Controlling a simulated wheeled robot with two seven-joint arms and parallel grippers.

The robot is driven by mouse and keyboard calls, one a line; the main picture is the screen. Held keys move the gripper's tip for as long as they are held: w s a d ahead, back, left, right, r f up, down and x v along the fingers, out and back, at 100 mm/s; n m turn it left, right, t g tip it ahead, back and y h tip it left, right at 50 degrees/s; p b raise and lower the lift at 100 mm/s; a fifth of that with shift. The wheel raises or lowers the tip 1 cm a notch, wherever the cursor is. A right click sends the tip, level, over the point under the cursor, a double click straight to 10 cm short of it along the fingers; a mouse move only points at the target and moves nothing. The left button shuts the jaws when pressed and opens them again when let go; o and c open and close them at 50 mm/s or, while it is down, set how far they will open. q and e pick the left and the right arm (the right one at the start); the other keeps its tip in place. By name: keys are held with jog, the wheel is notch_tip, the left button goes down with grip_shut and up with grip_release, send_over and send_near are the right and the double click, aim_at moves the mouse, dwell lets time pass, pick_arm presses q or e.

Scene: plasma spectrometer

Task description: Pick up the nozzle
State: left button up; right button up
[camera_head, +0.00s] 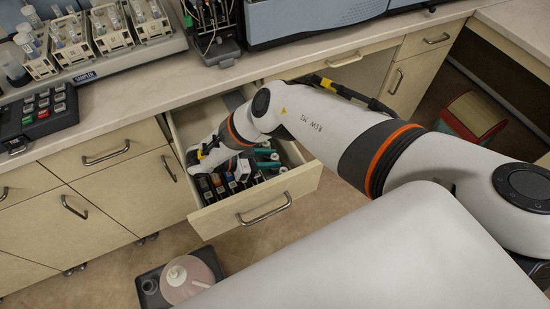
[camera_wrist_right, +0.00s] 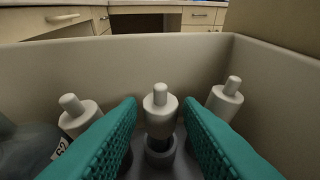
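Three white nozzles with narrow tips show in the right wrist view: a middle one (camera_wrist_right: 160,98) upright in a dark round holder (camera_wrist_right: 160,150), a left one (camera_wrist_right: 79,116) and a right one (camera_wrist_right: 225,99), both slightly tilted in the picture. My right gripper (camera_wrist_right: 160,104) is open; its teal ribbed fingers lie either side of the middle nozzle, with a gap on each side. In the head view my right gripper (camera_head: 268,159) is down inside the open drawer (camera_head: 264,208), and the arm hides part of it. My left gripper is not in view.
The drawer's back and right walls (camera_wrist_right: 255,80) rise close behind the nozzles. Dark boxes (camera_head: 215,186) fill the drawer's left part. The counter (camera_head: 150,99) above carries a sampler with vial racks (camera_head: 65,40) and a keypad (camera_head: 40,108). A pinkish container (camera_head: 187,279) stands on the floor.

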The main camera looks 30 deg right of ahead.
jog(key=shift+d+f, duration=0.1)
jog(key=shift+d, duration=0.1)
grip_shut()
notch_tip(320, 180, up, 10)
dwell(0.8)
